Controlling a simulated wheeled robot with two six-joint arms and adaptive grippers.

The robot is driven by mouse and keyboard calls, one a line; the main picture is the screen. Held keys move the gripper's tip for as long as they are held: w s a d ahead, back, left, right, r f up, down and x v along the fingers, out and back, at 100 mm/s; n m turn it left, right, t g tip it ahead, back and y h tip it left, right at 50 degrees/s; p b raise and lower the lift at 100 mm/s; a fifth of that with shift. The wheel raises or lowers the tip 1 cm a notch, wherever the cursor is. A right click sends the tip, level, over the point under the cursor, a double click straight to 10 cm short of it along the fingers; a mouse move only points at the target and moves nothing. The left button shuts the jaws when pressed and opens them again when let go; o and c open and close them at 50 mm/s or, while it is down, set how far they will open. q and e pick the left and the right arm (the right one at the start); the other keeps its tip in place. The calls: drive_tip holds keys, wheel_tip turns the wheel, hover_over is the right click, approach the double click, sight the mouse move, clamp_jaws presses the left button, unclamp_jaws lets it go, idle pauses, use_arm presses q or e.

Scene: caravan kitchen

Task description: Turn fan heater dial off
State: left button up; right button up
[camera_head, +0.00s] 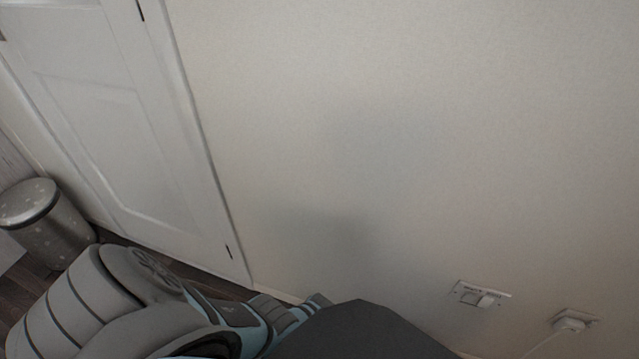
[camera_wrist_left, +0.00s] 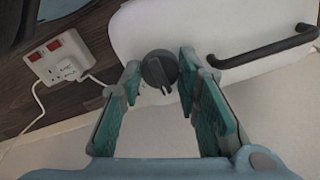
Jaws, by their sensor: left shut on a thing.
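The fan heater (camera_wrist_left: 235,27) is a white body with a black bar handle (camera_wrist_left: 265,47), at the top of the left wrist view. Its dial (camera_wrist_left: 155,66) is a round dark grey knob with a raised grip that points roughly down in the picture. My left gripper (camera_wrist_left: 160,69) has its teal-padded fingers on either side of the dial and is shut on it. In the head view my left arm comes in from the lower left; its gripper, the heater and the dial are hidden there. My right gripper is in neither view.
A double socket (camera_wrist_left: 58,57) with red switches and a white plug is left of the dial, its cable trailing down. In the head view, a switch plate (camera_head: 468,298) and a plug (camera_head: 570,324) sit low on the wall. A white door (camera_head: 110,130) and metal bin (camera_head: 50,225) are left.

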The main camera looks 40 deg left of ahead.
use_arm(q)
drive_tip(key=o, duration=1.2)
drive_tip(key=shift+r, duration=0.15)
drive_tip(key=shift+r, duration=0.25)
wheel_tip(320, 180, up, 7)
drive_tip(key=shift+f, duration=0.15)
drive_tip(key=shift+s, duration=0.1)
